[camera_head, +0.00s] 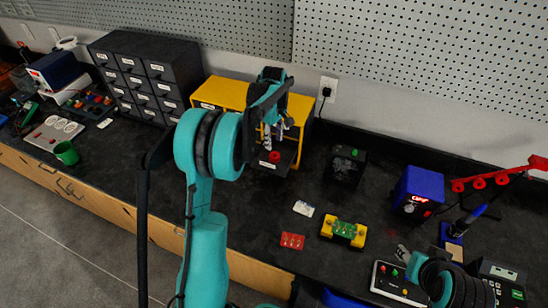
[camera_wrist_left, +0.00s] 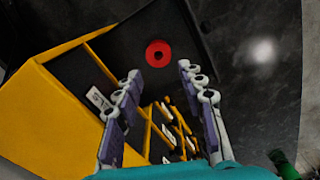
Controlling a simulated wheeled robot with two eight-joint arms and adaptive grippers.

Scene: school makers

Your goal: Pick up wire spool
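The red wire spool (camera_wrist_left: 159,53) lies in an open dark drawer (camera_wrist_left: 195,40) of the yellow cabinet (camera_wrist_left: 45,120). In the head view the red spool (camera_head: 274,156) shows small, just below my left gripper (camera_head: 273,138), in the open drawer at the front of the yellow cabinet (camera_head: 222,92). My left gripper (camera_wrist_left: 161,70) is open and empty. In the left wrist view, its two fingers frame the spool from either side, apart from it.
A dark drawer cabinet (camera_head: 146,76) stands left of the yellow one. Right of the drawer are a black box (camera_head: 346,165), a green board on a yellow holder (camera_head: 343,231) and a blue soldering station (camera_head: 418,192). The pegboard wall (camera_head: 420,50) closes off the back.

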